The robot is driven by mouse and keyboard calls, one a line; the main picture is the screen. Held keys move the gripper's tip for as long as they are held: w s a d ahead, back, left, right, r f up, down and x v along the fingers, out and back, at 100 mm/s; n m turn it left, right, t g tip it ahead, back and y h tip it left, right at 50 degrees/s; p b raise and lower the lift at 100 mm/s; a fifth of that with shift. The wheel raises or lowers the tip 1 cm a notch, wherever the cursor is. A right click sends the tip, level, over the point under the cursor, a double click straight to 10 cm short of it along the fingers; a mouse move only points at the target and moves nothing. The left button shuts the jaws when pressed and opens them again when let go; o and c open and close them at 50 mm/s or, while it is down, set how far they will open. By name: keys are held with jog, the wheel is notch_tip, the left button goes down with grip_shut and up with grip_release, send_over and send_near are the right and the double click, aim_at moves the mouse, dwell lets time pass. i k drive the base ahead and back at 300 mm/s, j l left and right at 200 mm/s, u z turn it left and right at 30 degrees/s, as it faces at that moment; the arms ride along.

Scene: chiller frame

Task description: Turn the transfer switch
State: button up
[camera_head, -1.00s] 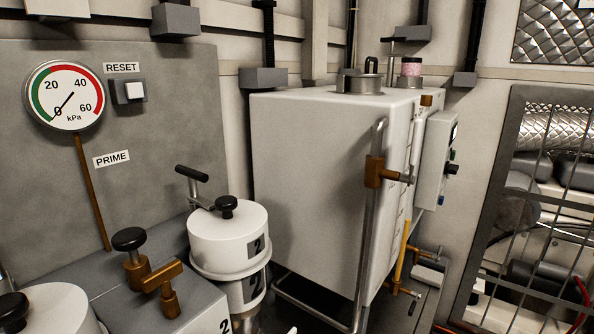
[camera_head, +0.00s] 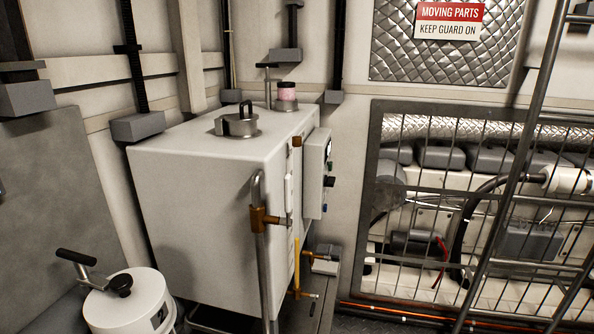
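No part is labelled as the transfer switch, so I cannot tell which it is. A small grey control box (camera_head: 317,174) is on the right side of the big white tank (camera_head: 205,185). It carries a black knob (camera_head: 329,181) and small coloured parts, seen edge-on, so its face is mostly hidden. A brass valve (camera_head: 262,219) sits on a vertical pipe at the tank's front corner. My gripper is not in view.
A white canister (camera_head: 128,305) with a crank handle stands at lower left. A mesh guard (camera_head: 470,215) covers machinery at right, under a "MOVING PARTS KEEP GUARD ON" sign (camera_head: 448,20). A ladder-like metal frame (camera_head: 512,185) stands in front of it.

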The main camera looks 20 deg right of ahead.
aim_at(329, 181)
jog(key=z, duration=0.35)
jog(key=i+l+z, duration=0.1)
jog(key=i+l, duration=0.3)
jog(key=i+l+z, duration=0.1)
jog(key=i+l, duration=0.25)
jog(key=i, duration=0.2)
